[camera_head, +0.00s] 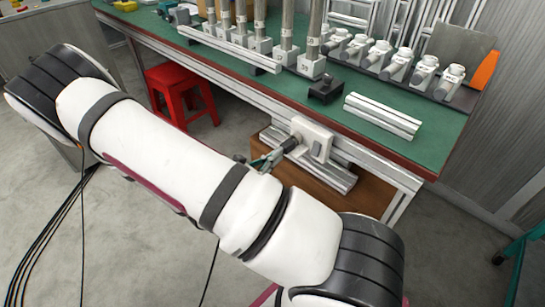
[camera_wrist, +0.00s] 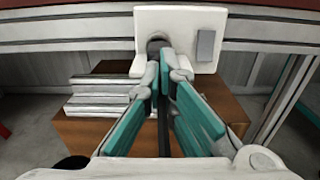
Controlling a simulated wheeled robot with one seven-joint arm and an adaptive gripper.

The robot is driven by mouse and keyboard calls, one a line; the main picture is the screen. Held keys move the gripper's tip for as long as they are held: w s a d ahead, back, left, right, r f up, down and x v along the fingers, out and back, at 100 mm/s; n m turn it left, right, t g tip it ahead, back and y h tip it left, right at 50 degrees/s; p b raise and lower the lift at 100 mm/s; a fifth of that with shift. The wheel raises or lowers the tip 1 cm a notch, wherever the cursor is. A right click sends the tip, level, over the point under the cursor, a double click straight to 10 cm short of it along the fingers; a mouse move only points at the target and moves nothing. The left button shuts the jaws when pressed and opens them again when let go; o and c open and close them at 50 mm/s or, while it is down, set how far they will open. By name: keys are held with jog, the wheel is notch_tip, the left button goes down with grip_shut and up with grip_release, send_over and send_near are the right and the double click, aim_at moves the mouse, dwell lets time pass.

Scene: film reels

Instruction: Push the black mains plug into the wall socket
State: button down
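The white wall socket (camera_head: 313,137) is mounted on the front of the bench frame; in the wrist view (camera_wrist: 182,22) it faces me, with a grey switch on its right half. The black mains plug (camera_head: 289,145) is at the socket's left half, seemingly lined up with it; in the wrist view its dark end (camera_wrist: 156,45) shows just beyond my fingertips. I cannot tell how deep it sits. My gripper (camera_head: 268,160), with teal finger pads, points at the socket. In the wrist view its fingers (camera_wrist: 165,66) converge on the plug, and the black cable runs back between them.
The green-topped bench (camera_head: 370,128) overhangs the socket. A brown box (camera_wrist: 95,137) with silver metal profiles (camera_wrist: 98,95) on it stands below and behind. A red stool (camera_head: 180,88) is at the left. The grey floor in front is open.

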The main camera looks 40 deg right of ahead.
jog(key=shift+d, duration=0.8)
jog(key=shift+a, duration=0.1)
jog(key=shift+s+a+p, duration=0.1)
jog(key=shift+a+p, duration=0.5)
jog(key=shift+a, duration=2.3)
jog(key=shift+r, duration=0.1)
jog(key=s+a+r+m+g+y, duration=0.4)
jog(key=s+r+m+g+y, duration=0.45)
jog(key=r+m, duration=0.5)
jog(key=s+a+r+m+t+y, duration=0.5)
jog(key=s+a+r+t+y, duration=0.4)
jog(key=s+a, duration=0.4)
notch_tip(320, 180, up, 27)
jog(key=d+t+p, duration=0.1)
jog(key=t+p, duration=0.2)
jog(key=p, duration=2.1)
jog(key=shift+s+d, duration=0.2)
jog(key=shift+s, duration=0.15)
